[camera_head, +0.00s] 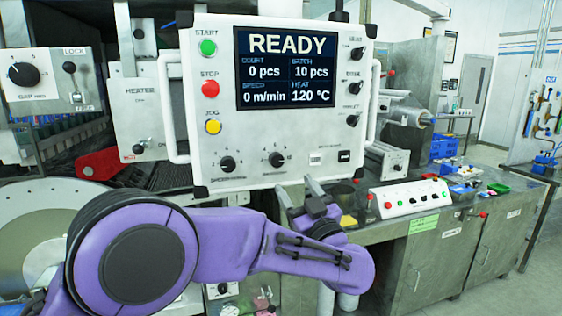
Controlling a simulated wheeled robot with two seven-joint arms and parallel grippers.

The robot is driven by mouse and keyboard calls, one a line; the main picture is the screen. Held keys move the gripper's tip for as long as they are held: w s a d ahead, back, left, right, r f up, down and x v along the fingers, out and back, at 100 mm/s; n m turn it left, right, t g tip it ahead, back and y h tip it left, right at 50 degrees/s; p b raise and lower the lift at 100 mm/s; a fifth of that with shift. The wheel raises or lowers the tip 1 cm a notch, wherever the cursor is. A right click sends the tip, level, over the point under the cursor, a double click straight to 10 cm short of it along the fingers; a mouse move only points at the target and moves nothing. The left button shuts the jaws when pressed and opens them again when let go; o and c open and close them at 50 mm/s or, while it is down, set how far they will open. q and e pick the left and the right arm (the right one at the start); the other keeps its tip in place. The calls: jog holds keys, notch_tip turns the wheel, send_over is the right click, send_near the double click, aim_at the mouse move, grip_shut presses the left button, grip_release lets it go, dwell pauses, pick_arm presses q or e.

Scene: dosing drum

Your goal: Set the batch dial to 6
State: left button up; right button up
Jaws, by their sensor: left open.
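A white control panel (215,120) carries a screen (285,68) that reads READY, count 0 pcs, batch 10 pcs, 0 m/min and heat 120 °C. Two black dials sit along its lower edge: a left dial (228,164) and a right dial (277,159). Their labels are too small to read, so I cannot tell which is the batch dial. My left gripper (297,188) is open and empty, its fingers pointing up just below the panel's lower edge, below and right of the right dial. It appears apart from both dials. My right gripper is out of view.
Green, red and yellow buttons (210,89) line the panel's left side. Several black knobs (355,87) line its right side. Handles (374,100) flank the panel. A bench (440,222) with a small white button box (410,198) stands at the right.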

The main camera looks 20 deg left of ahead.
aim_at(278, 163)
pick_arm(q)
jog(key=p+x, duration=0.4)
jog(key=x, duration=0.5)
jog(key=shift+a+f, duration=0.1)
jog(key=shift+f, duration=0.05)
jog(key=shift+w+f, duration=0.1)
jog(key=shift+w, duration=0.05)
jog(key=shift+c, duration=0.4)
jog(key=c, duration=1)
